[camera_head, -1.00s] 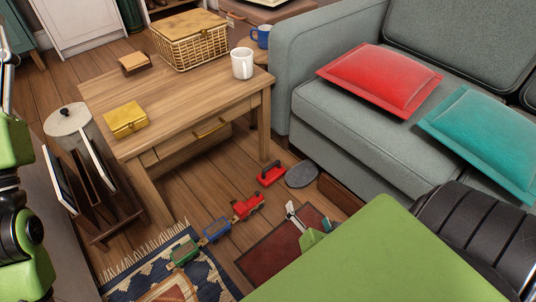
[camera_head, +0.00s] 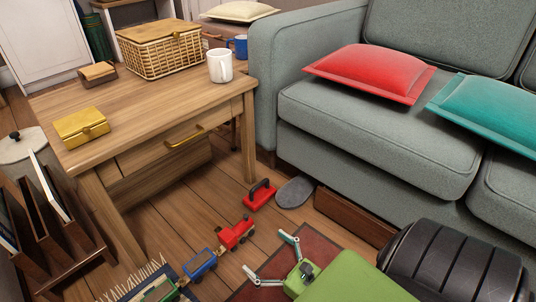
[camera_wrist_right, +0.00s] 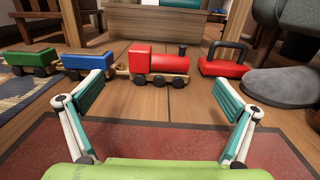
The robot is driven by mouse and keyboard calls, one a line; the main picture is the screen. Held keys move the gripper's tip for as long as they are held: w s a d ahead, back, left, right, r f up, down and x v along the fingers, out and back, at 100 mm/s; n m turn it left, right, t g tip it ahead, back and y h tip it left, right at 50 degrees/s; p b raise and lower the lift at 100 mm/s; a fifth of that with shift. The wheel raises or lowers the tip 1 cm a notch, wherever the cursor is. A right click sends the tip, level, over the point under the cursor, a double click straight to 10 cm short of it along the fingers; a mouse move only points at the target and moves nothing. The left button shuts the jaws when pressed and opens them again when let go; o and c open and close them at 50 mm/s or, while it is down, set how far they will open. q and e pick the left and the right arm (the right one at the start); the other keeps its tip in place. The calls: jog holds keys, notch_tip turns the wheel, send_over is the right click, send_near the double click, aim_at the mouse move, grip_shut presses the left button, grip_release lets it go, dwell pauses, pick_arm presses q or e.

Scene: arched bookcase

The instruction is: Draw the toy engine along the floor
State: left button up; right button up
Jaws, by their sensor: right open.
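The red toy engine (camera_head: 236,233) stands on the wooden floor in front of the table. It also shows in the right wrist view (camera_wrist_right: 157,64), with a dark funnel. Behind it in a line are a blue wagon (camera_head: 201,264) and a green wagon (camera_head: 157,290). My right gripper (camera_head: 270,256) is open and empty, low over the dark red mat (camera_head: 311,243), with the engine ahead of it. In the right wrist view my right gripper (camera_wrist_right: 159,93) has its fingers spread wide, with the engine beyond them and apart from them. My left gripper is not in view.
A red block with a black handle (camera_head: 260,196) and a grey oval thing (camera_head: 295,192) lie near the engine. The wooden table (camera_head: 130,122) stands behind, the grey sofa (camera_head: 370,140) to the right. Bare floor lies around the engine.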

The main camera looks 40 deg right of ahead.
aim_at(241, 232)
jog(key=w+b, duration=0.1)
jog(key=w, duration=0.2)
jog(key=w+b, duration=0.2)
jog(key=w, duration=0.2)
jog(key=w+a+b, duration=0.1)
jog(key=w, duration=0.2)
jog(key=shift+w+f+b, duration=0.15)
jog(key=shift+w+b, duration=0.15)
jog(key=shift+w, duration=0.7)
jog(key=c, duration=1.3)
jog(key=shift+o, duration=0.2)
jog(key=shift+d, duration=0.1)
jog(key=shift+d, duration=1.15)
jog(key=o, duration=1.3)
jog(key=shift+c, duration=0.2)
